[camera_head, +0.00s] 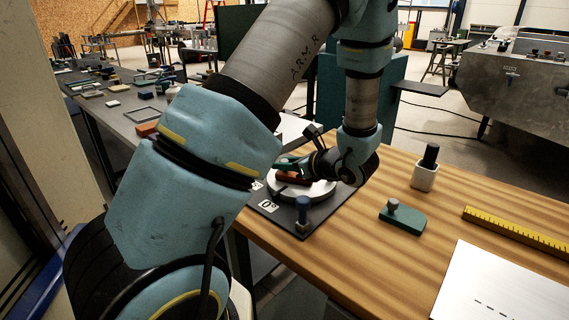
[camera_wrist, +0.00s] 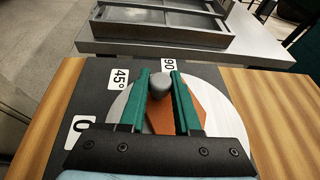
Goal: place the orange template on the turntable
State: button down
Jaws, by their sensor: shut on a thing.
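The orange template (camera_wrist: 190,104) has a rounded grey knob (camera_wrist: 159,86), and my gripper (camera_wrist: 157,80) is shut on that knob between its green fingers. The template lies over the pale round turntable (camera_wrist: 122,106), inside its outline in the wrist view. In the head view the template (camera_head: 292,178) shows as a reddish strip under my gripper (camera_head: 284,165), at the turntable (camera_head: 315,191). I cannot tell whether it touches the disc. The fingers and wrist hide part of the template and disc.
The turntable sits on a dark board (camera_head: 328,212) with angle labels and a dark post (camera_head: 303,216). On the wooden table are a green template (camera_head: 403,218), a white holder (camera_head: 424,177), a yellow ruler (camera_head: 515,232) and a white sheet (camera_head: 500,290). A grey tray (camera_wrist: 160,33) stands beyond.

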jog(key=c, duration=0.6)
grip_release()
jog(key=shift+f, duration=0.1)
